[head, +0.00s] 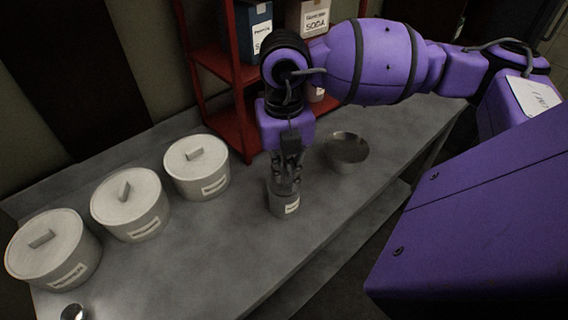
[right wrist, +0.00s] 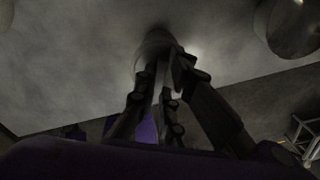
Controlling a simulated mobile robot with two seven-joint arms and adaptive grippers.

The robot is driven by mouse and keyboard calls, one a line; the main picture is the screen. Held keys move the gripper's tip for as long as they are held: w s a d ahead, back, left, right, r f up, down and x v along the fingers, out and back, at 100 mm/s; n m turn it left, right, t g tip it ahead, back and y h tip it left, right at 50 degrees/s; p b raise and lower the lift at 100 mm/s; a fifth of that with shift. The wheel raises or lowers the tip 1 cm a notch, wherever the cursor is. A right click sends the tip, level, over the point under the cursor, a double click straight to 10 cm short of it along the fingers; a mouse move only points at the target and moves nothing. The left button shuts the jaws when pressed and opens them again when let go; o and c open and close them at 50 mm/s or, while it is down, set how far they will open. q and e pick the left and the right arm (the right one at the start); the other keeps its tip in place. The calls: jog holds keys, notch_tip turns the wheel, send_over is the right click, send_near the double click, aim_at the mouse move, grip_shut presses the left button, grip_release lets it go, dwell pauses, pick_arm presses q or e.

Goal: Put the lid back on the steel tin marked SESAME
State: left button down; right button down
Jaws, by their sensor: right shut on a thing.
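A small steel tin (head: 285,206) with a white label stands upright on the grey counter; the label is too small to read. My right gripper (head: 287,180) points down, directly over the tin's top. The fingers and the dim light hide most of the lid and the tin's rim. I cannot tell whether the lid touches the rim. My left gripper is not in view.
A steel bowl (head: 348,150) stands close to the right of the tin. Three lidded pale canisters (head: 130,205) line the counter's left. A red shelf (head: 238,130) with boxes stands behind. A shiny round object (head: 74,312) shows at bottom left. The counter's front is clear.

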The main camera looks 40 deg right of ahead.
dwell(0.3)
jog(key=shift+f, duration=0.1)
dwell(0.8)
jog(key=c, duration=1.8)
grip_release()
jog(key=shift+o, duration=0.2)
jog(key=shift+o, duration=0.2)
jog(key=o, duration=0.4)
